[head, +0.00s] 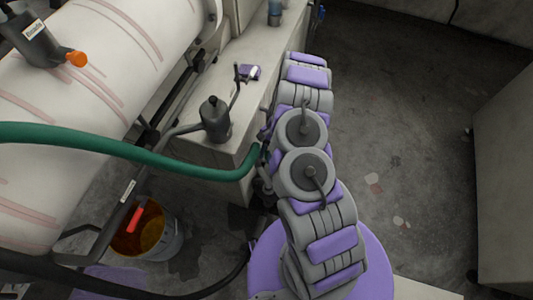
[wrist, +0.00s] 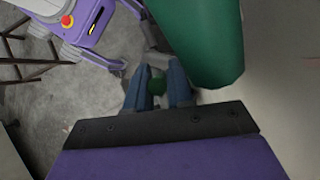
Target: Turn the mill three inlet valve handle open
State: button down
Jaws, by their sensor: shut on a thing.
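In the wrist view my gripper (wrist: 158,76) has its two blue-grey fingers closed around a small dark green round piece (wrist: 157,87). It looks like the knob of a handle, but the rest of it is hidden and I cannot tell which valve it belongs to. A thick green hose (wrist: 208,40) passes close to the fingers on the right. In the head view the hose (head: 160,157) runs from the left to a point beside my arm. My arm hides most of the gripper and what it holds there. The handle's turned position cannot be seen.
A white mill drum (head: 90,90) with an orange knob (head: 77,58) fills the left. A bucket of orange liquid (head: 165,245) stands below it. Open floor (head: 400,130) lies right of my arm.

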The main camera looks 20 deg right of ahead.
jog(key=shift+w, duration=0.1)
jog(key=c, duration=1.1)
grip_release()
jog(key=p+v, duration=0.4)
jog(key=v, duration=1.3)
jog(key=shift+w+d+r, duration=0.1)
jog(key=shift+d, duration=0.15)
